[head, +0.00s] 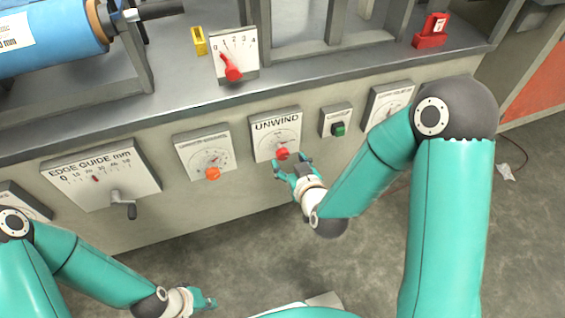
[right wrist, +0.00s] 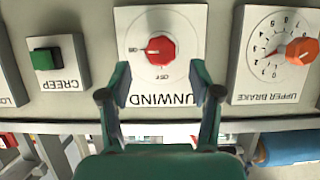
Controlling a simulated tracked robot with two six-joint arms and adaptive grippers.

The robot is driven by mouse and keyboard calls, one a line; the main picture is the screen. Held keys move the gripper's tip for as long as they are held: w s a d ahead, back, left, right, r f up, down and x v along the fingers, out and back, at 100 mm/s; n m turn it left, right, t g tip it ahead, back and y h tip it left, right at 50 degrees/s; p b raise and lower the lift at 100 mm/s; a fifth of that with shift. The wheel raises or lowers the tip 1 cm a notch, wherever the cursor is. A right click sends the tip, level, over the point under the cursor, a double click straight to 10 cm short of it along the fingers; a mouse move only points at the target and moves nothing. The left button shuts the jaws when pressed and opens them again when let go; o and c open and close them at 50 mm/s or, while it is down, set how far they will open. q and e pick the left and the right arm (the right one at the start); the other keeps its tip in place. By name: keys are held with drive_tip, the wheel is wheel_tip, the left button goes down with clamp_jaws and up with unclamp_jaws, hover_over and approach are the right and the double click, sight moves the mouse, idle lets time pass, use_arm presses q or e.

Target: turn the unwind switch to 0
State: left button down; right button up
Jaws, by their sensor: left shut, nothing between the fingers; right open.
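The unwind switch is a red knob (head: 282,154) low on a white plate (head: 270,126) marked UNWIND, on the machine's front. In the right wrist view the plate is upside down; the red knob (right wrist: 161,48) has a pale pointer mark toward the picture's left, near a small label. Another small label lies below the knob; I cannot read either surely. My right gripper (head: 292,163) is open just in front of the knob, its fingers (right wrist: 162,84) apart on either side, with nothing between them. My left gripper (head: 209,300) is shut and empty at the bottom, away from the panel.
An orange-knob dial (head: 213,173) is left of the switch, and a green CREEP button (head: 338,129) is right. An EDGE GUIDE plate (head: 95,172) has a protruding crank (head: 124,203). A red lever (head: 232,68) stands above. The floor before the panel is clear.

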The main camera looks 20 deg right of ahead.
sight(284, 156)
drive_tip(key=shift+w+a+f+b, duration=0.1)
drive_tip(key=shift+f+b, duration=0.25)
drive_tip(key=shift+b, duration=0.8)
drive_tip(key=x, duration=0.4)
drive_tip(key=shift+r, duration=0.15)
use_arm(q)
drive_tip(key=shift+f, duration=1.85)
use_arm(e)
drive_tip(key=shift+x, duration=0.75)
drive_tip(key=shift+r, duration=0.1)
drive_tip(key=c, duration=1.2)
drive_tip(key=shift+o, duration=0.2)
